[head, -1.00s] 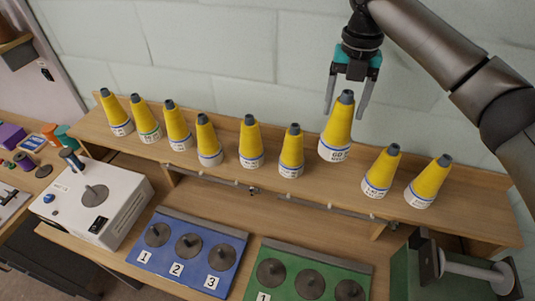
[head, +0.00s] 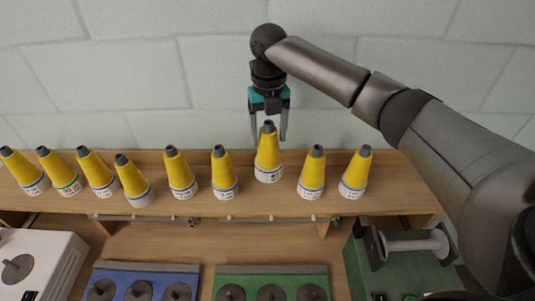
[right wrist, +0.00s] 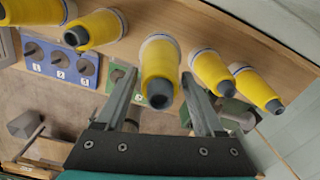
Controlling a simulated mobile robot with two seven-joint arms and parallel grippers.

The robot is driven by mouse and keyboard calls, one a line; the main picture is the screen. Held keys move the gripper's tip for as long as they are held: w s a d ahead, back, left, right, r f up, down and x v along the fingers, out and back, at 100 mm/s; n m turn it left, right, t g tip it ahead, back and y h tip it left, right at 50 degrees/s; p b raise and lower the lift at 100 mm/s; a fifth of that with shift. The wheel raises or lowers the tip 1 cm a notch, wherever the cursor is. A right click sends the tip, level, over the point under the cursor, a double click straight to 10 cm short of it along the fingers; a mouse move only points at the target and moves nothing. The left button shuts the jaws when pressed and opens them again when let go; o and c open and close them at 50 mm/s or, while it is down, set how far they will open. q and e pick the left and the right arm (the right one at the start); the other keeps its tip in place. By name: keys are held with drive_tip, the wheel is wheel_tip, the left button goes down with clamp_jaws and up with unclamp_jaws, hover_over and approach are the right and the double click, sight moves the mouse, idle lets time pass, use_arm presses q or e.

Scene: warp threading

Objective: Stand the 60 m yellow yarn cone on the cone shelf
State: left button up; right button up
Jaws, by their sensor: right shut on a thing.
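The 60 m yellow yarn cone (head: 269,153) is upright, with a grey tip and a blue-ringed white base. My right gripper (head: 268,136) comes down from above, shut on it, one finger on each side of its upper part. In the right wrist view the cone (right wrist: 160,68) lies between the two fingers. Its base is in line with the cone shelf (head: 398,190), a little farther back than its neighbours or slightly raised; I cannot tell whether it touches the wood. The label is too small to read now. My left gripper is out of view.
Several similar yellow cones stand along the shelf, with close neighbours on the left (head: 223,172) and right (head: 312,172). Below are a blue peg board (head: 147,273), a green one (head: 270,276) and a white machine (head: 48,262). A block wall rises behind.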

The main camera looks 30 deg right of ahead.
sight(268, 123)
wheel_tip(268, 123, down, 7)
drive_tip(key=shift+f, duration=0.25)
idle(0.3)
drive_tip(key=o, duration=1.1)
wheel_tip(268, 123, up, 12)
drive_tip(key=shift+r, duration=0.1)
idle(0.3)
